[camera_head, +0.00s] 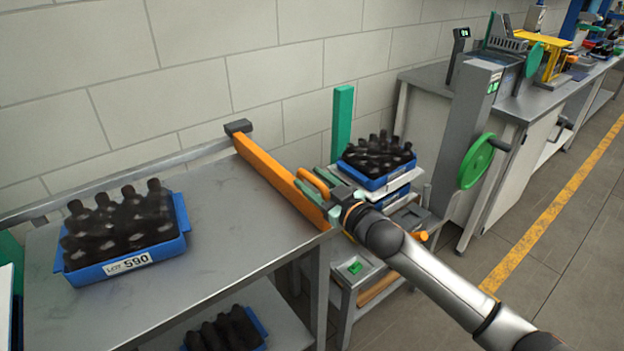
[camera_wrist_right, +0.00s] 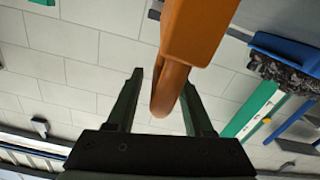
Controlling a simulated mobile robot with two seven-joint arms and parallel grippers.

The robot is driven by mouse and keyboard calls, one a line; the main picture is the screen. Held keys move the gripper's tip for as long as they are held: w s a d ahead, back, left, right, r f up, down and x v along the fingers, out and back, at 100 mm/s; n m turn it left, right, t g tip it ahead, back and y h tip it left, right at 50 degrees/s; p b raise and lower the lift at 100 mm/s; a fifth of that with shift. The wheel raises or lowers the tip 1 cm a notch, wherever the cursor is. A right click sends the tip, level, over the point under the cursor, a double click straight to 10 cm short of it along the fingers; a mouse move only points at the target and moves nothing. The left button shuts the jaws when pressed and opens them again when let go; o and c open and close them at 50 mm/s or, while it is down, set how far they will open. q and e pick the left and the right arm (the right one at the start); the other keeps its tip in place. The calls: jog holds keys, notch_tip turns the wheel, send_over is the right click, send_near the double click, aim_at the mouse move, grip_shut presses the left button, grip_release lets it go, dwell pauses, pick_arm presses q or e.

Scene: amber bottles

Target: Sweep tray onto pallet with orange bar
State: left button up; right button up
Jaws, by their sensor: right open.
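The orange bar (camera_head: 277,178) stands along the right edge of the grey metal table, with a looped orange handle (camera_head: 313,182) on its right side. A blue tray (camera_head: 128,264) labelled "LOT 590", full of dark bottles, sits on the table left of the bar. The pallet (camera_head: 398,196) is partly hidden under stacked blue trays (camera_head: 377,182) beyond the bar. My right gripper (camera_head: 321,194) is open at the handle. In the right wrist view its fingers (camera_wrist_right: 160,98) lie either side of the handle (camera_wrist_right: 170,90); contact is unclear. My left gripper is out of view.
A green post (camera_head: 342,125) stands behind the stack. A grey column with a green handwheel (camera_head: 476,161) stands to its right. Another bottle tray (camera_head: 258,325) lies on the lower shelf. The tabletop between tray and bar is clear.

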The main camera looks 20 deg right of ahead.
jog(key=shift+w+a, duration=0.1)
jog(key=shift+w, duration=0.1)
grip_shut()
dwell(0.4)
dwell(1.0)
